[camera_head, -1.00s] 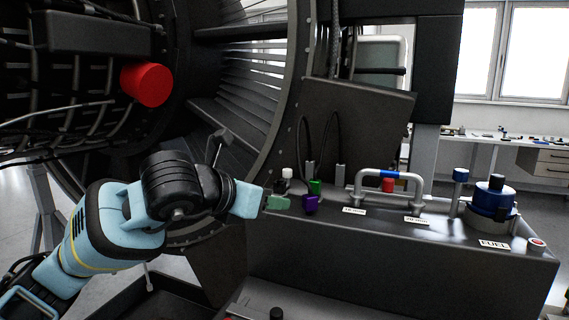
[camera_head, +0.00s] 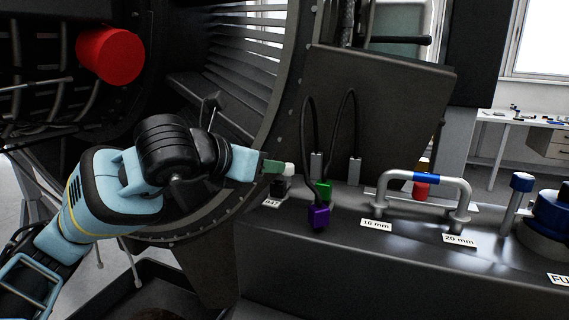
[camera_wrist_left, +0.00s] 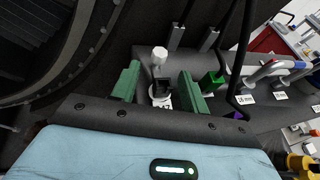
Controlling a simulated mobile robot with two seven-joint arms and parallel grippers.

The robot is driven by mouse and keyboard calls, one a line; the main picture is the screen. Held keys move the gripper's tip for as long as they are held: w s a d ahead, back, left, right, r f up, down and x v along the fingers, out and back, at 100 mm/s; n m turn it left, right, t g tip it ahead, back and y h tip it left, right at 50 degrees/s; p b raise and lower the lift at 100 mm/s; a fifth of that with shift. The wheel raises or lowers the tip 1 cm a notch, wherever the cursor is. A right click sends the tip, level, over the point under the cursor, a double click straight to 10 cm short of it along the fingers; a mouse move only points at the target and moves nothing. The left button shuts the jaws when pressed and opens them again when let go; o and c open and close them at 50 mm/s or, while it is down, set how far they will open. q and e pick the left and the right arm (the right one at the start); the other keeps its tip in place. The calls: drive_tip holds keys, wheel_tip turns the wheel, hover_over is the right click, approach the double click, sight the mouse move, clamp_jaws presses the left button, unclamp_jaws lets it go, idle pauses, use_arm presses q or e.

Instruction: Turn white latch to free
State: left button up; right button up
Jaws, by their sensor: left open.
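The white latch is a white knob (camera_head: 289,169) above a small black block on the dark bench, behind my left fingers. In the left wrist view its white cap (camera_wrist_left: 160,53) stands over a dark bracket and pale base, framed between two green fingers. My left gripper (camera_head: 272,167) is open with its fingertips close to the latch; it also shows in the left wrist view (camera_wrist_left: 160,88). The fingers appear apart from the knob, and I cannot tell the exact depth gap. My right gripper is not in view.
A green block (camera_head: 324,190) and a purple block (camera_head: 318,216) with black cables stand just right of the latch. A grey handle with a blue band (camera_head: 425,177) is further right. The large engine casing with a red cylinder (camera_head: 110,56) is at left.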

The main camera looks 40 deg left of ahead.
use_arm(q)
drive_tip(key=shift+p+x, duration=0.45)
drive_tip(key=shift+x, duration=3.45)
drive_tip(key=shift+c, duration=0.3)
clamp_jaws()
